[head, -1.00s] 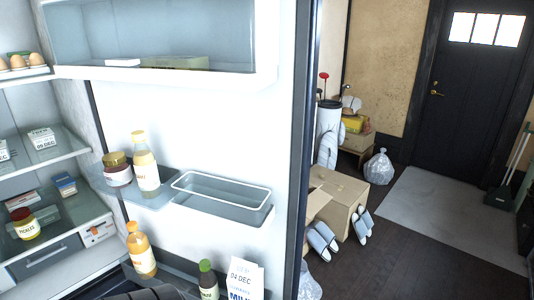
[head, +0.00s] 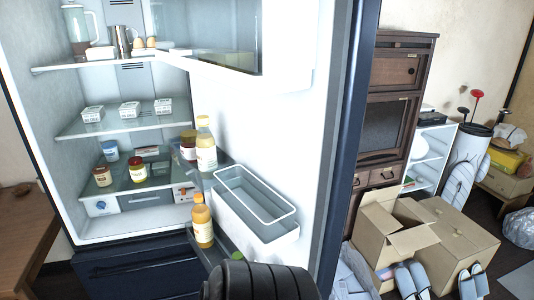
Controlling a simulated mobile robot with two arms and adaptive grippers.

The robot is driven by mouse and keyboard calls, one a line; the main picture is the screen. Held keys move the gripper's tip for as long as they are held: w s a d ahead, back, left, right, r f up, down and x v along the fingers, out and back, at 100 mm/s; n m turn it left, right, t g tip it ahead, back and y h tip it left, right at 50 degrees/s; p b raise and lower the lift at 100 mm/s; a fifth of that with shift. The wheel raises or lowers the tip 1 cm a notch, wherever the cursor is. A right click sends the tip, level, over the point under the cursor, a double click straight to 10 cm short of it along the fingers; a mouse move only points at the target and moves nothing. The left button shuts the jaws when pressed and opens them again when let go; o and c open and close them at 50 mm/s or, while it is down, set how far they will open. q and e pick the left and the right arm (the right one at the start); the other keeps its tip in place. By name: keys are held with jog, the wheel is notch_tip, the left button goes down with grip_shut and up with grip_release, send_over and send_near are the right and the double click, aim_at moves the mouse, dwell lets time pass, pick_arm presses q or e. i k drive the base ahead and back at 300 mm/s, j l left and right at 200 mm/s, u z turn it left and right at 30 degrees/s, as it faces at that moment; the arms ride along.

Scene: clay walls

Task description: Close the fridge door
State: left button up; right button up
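The fridge door (head: 300,140) stands open, its white inner side facing me and its dark blue edge at the right. It carries a clear upper bin, a grey bin (head: 255,205), bottles and a jar. The fridge interior (head: 120,160) shows at the left, with glass shelves holding white cartons, jars, eggs and a pitcher. A black ribbed part of my own arm rises at the bottom centre, in front of the door's lower part. Neither gripper's fingers show in the head view.
A dark wooden cabinet (head: 395,110) and a white shelf (head: 432,160) stand right of the door. A wooden table (head: 25,235) stands at the left.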

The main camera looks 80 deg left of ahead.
aim_at(295, 123)
jog(key=i+u, duration=0.25)
jog(key=u, duration=0.25)
jog(key=i+u, duration=0.3)
jog(key=u, duration=0.2)
jog(key=i+l+u, duration=0.15)
jog(key=u, duration=0.35)
jog(key=i+l+u, duration=0.25)
jog(key=u, duration=0.25)
jog(key=i+u, duration=0.15)
jog(key=u, duration=0.3)
jog(key=i+l+u, duration=0.1)
jog(key=u, duration=0.3)
jog(key=i+l+u, duration=0.15)
jog(key=u, duration=0.3)
jog(key=i+l+u, duration=0.15)
jog(key=u, duration=0.3)
jog(key=i+l+u, duration=0.1)
jog(key=u, duration=0.3)
jog(key=k+l+u, duration=0.1)
jog(key=l+u, duration=0.15)
jog(key=l, duration=0.1)
